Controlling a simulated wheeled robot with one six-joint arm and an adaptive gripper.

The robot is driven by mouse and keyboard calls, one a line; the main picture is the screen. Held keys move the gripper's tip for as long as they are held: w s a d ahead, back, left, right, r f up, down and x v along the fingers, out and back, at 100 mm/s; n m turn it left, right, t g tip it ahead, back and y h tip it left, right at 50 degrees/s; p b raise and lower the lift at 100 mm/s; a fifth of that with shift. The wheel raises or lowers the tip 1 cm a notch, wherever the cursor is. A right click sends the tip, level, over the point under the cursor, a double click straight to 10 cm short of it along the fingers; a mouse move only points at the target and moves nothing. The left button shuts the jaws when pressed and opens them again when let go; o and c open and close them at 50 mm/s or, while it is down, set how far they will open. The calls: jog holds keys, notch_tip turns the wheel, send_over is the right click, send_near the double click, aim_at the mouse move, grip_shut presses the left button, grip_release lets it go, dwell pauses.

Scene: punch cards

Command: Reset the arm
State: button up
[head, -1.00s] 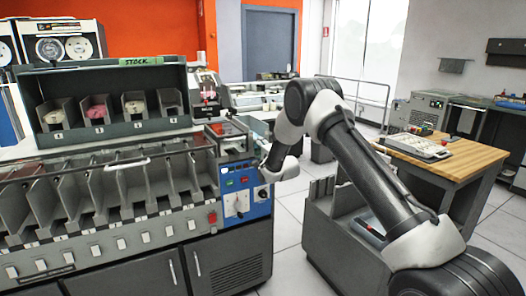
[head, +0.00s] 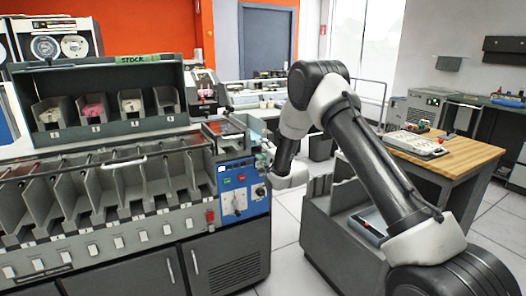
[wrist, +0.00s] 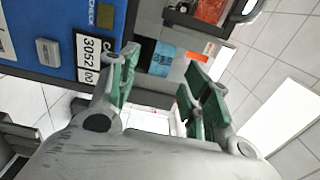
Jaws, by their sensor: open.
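My arm (head: 375,160) is bent up and over in the head view, its far end beside the blue control panel (head: 243,190) of the sorting machine. The fingers of my gripper are hidden there. In the wrist view my gripper (wrist: 165,95) shows two green-padded fingers spread wide apart with nothing between them. The blue panel also shows in the wrist view (wrist: 60,40), left of the fingers, with a label reading 3052.
The sorting machine with its row of grey pockets (head: 100,190) fills the left. A stock rack (head: 110,105) stands on it. A grey cart (head: 345,240) stands beneath my arm. A wooden table (head: 450,155) with a white tray (head: 415,143) is at the right.

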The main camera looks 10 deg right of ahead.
dwell(0.3)
jog(key=s+d+f+n+g+h, duration=0.1)
jog(key=s+f+n+g, duration=0.2)
jog(key=f, duration=0.4)
jog(key=s+d+f+n+g+h, duration=0.1)
jog(key=s+f+n+g, duration=0.15)
jog(key=f, duration=0.35)
jog(key=s+d+f+n+g+h, duration=0.1)
jog(key=s+d+n+g, duration=0.1)
jog(key=s, duration=0.2)
jog(key=s+d+n+g+h, duration=0.1)
jog(key=s+d+g, duration=0.1)
jog(key=s+g, duration=0.15)
jog(key=s+d+r+n, duration=0.2)
jog(key=s+d+r, duration=0.2)
jog(key=s+r, duration=0.6)
jog(key=s+d+r+n+g+h, duration=0.1)
jog(key=s+d+r, duration=0.4)
jog(key=s+r, duration=0.5)
jog(key=s+d+r+n+g, duration=0.1)
jog(key=s+d+r+n, duration=0.2)
jog(key=s+r, duration=0.7)
jog(key=s+d, duration=0.1)
jog(key=s, duration=1.3)
jog(key=shift+s+d+r+h, duration=0.15)
jog(key=shift+s+r+h, duration=0.15)
jog(key=shift+r, duration=0.05)
